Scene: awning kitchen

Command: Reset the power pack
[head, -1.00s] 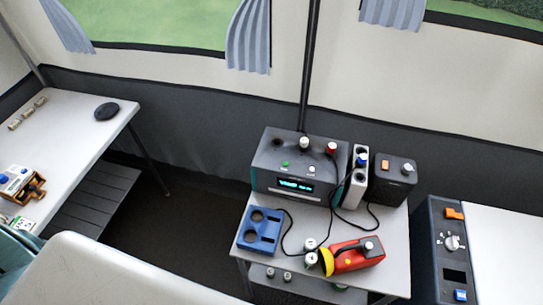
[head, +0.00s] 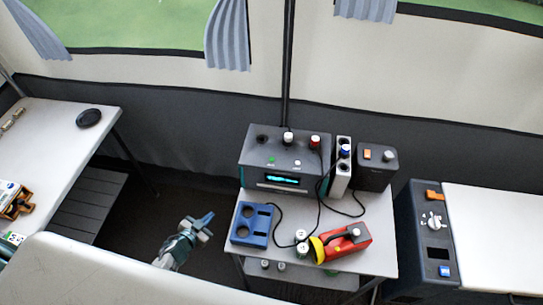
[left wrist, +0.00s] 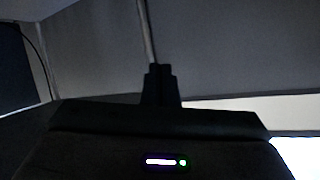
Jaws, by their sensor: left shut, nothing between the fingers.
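A dark grey and teal box with a lit cyan display (head: 282,180), which looks like the power pack, stands at the back of the small table. Its sloped top carries a green button (head: 271,160), a white button (head: 297,162), and white and red knobs or plugs; a black cable hangs from the red one. My left gripper (head: 207,222) is shut and empty, over the dark floor left of the table and apart from the box. In the left wrist view its dark fingers (left wrist: 160,82) stand together against dim walls. My right gripper is out of view.
On the small table (head: 370,225) are a blue holder (head: 252,225), a red and yellow torch (head: 342,243), a white rack (head: 340,180) and a dark box with an orange switch (head: 376,168). A dark control unit (head: 425,250) stands right.

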